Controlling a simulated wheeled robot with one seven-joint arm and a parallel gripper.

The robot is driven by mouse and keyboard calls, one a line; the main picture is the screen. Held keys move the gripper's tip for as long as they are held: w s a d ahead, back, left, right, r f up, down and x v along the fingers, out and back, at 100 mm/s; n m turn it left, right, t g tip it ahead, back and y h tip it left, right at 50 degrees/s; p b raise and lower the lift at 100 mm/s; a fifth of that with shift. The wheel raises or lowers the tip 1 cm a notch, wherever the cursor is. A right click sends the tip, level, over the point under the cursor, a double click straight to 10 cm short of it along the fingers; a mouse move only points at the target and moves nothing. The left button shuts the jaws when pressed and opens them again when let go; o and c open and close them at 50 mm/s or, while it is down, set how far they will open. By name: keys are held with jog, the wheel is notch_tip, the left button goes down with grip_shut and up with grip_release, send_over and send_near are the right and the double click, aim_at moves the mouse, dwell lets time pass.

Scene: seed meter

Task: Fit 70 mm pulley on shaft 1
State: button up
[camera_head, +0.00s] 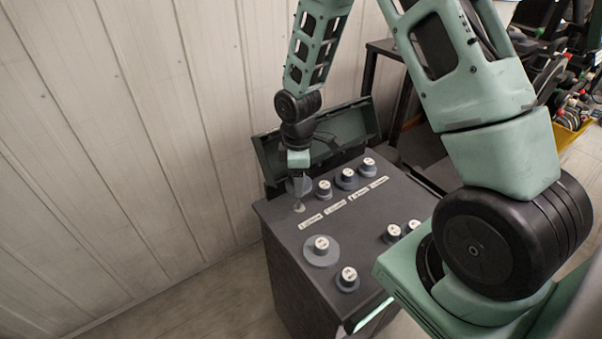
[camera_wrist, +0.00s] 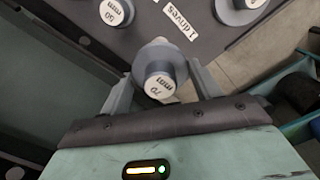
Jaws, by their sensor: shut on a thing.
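The 70 mm pulley is a grey disc with a hub; its white cap reads 70 mm in the wrist view (camera_wrist: 160,86). My gripper (camera_wrist: 162,88) is shut on its hub, with one finger on each side. In the head view my gripper (camera_head: 299,170) holds the pulley (camera_head: 299,186) over the left back part of the dark box top. A small pale stub, apparently shaft 1 (camera_head: 299,207), shows just below the pulley, beside a white label strip (camera_head: 311,221). Whether pulley and shaft touch, I cannot tell.
Other capped pulleys stand on the box top (camera_head: 285,222): one close right of my gripper (camera_head: 323,189), a large one in front (camera_head: 321,254), and several more. An open dark lid (camera_head: 268,160) rises behind. A panelled wall (camera_head: 130,130) lies left.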

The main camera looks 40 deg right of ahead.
jog(key=shift+f+b, duration=1.85)
jog(key=shift+f, duration=0.5)
jog(key=shift+f+b, duration=1.05)
jog(key=shift+f, duration=0.8)
dwell(0.6)
jog(key=o, duration=1.1)
jog(key=shift+r, duration=0.1)
notch_tip(320, 180, up, 17)
jog(key=shift+r+b, duration=0.15)
jog(key=shift+b, duration=0.3)
